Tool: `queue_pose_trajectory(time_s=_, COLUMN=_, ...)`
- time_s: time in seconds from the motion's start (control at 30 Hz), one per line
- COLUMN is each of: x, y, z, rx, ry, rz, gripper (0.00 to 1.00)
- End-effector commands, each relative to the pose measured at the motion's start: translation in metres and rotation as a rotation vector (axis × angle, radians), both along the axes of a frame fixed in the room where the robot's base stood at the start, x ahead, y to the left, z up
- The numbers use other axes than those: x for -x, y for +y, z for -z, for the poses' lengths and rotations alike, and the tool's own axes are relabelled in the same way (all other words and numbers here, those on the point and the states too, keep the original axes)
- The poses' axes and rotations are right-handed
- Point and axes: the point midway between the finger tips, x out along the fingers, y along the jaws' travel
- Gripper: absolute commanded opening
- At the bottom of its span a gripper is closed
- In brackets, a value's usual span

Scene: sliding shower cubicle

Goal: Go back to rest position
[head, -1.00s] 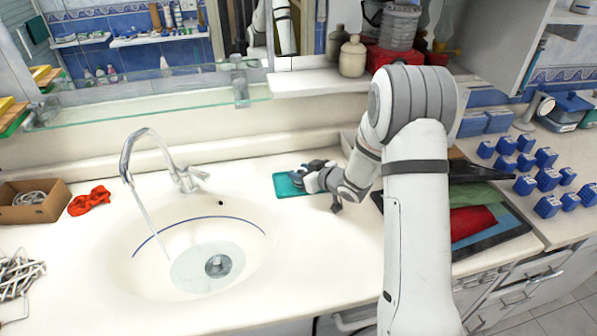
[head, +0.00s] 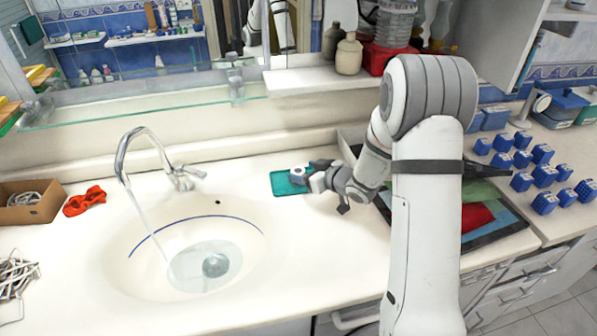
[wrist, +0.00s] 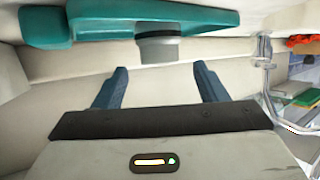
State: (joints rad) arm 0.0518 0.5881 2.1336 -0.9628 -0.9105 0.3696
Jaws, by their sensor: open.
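My gripper (head: 316,173) is open, at the right end of a small teal tray (head: 281,187) on the counter right of the sink. A small grey and blue object (head: 298,175) sits on the tray, just left of my fingers. In the wrist view my two fingers (wrist: 161,68) are spread apart with nothing between them. A short grey cylinder (wrist: 158,48) against the teal tray (wrist: 95,28) lies just beyond the fingertips, apart from them.
Water runs from the tap (head: 150,150) into the round sink (head: 120,270). A cardboard box (head: 30,203) and a red cloth (head: 86,200) lie left. A glass shelf (head: 140,108) spans the back. Blue blocks (head: 545,203) stand at far right.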

Motion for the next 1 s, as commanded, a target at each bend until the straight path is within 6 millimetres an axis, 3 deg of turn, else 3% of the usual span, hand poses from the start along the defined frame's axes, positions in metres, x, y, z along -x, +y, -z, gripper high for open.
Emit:
queue_pose_trajectory(time_s=0.2, x=0.024, y=-0.021, z=-0.012, rx=0.0, ry=-0.001, rz=0.002, gripper=0.66)
queue_pose_trajectory(time_s=0.47, x=0.031, y=-0.028, z=-0.018, rx=0.008, ry=0.0, rz=0.007, gripper=0.66)
queue_pose_trajectory(time_s=0.57, x=0.029, y=-0.035, z=-0.027, rx=0.05, ry=0.0, rz=0.053, gripper=0.66)
queue_pose_trajectory(time_s=0.73, x=0.035, y=-0.07, z=-0.06, rx=0.196, ry=0.033, rz=0.242, gripper=0.66)
queue_pose_trajectory(time_s=0.87, x=0.058, y=-0.101, z=-0.086, rx=0.3, ry=0.108, rz=0.407, gripper=0.66)
queue_pose_trajectory(time_s=1.0, x=0.1, y=-0.127, z=-0.109, rx=0.369, ry=0.228, rz=0.56, gripper=0.66)
